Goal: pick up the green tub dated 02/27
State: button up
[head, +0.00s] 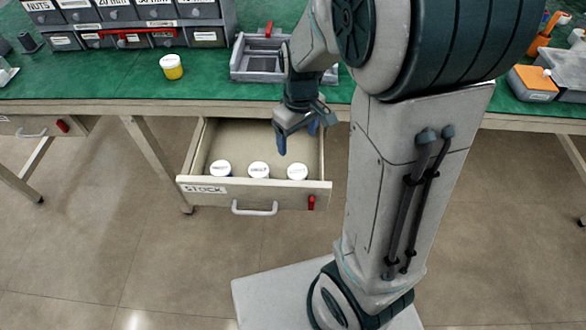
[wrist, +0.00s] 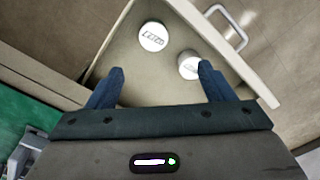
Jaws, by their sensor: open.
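Three tubs with printed white lids stand in a row near the front of the open drawer: the left tub (head: 220,168), the middle tub (head: 258,170) and the right tub (head: 297,172). Their side colours and the dates on the lids cannot be made out, so I cannot tell which is the green one. My gripper (head: 297,139) is open and empty above the back right of the drawer. The wrist view shows two lids, one (wrist: 152,37) beyond and between my open fingers (wrist: 161,70), the other (wrist: 190,65) partly behind the right finger.
The drawer (head: 205,188), labelled STOCK, is pulled out under the green bench (head: 115,83). A yellow tub with a white lid (head: 172,67) stands on the bench. A grey tray (head: 258,60) is behind my gripper. Drawer walls and the bench edge surround the space closely.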

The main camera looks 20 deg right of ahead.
jog(key=b, duration=0.3)
send_over(298, 171)
jog(key=shift+n, duration=0.4)
jog(key=f, duration=1.1)
jog(key=shift+a+f, duration=0.2)
jog(key=shift+a, duration=0.1)
jog(key=shift+d+f+b, duration=0.15)
jog(key=shift+f+b, duration=0.25)
jog(key=shift+f, duration=1.1)
jog(key=shift+d+f+b, duration=0.1)
jog(key=shift+f+b, duration=0.3)
jog(key=shift+f, duration=1.05)
jog(key=c, duration=1.1)
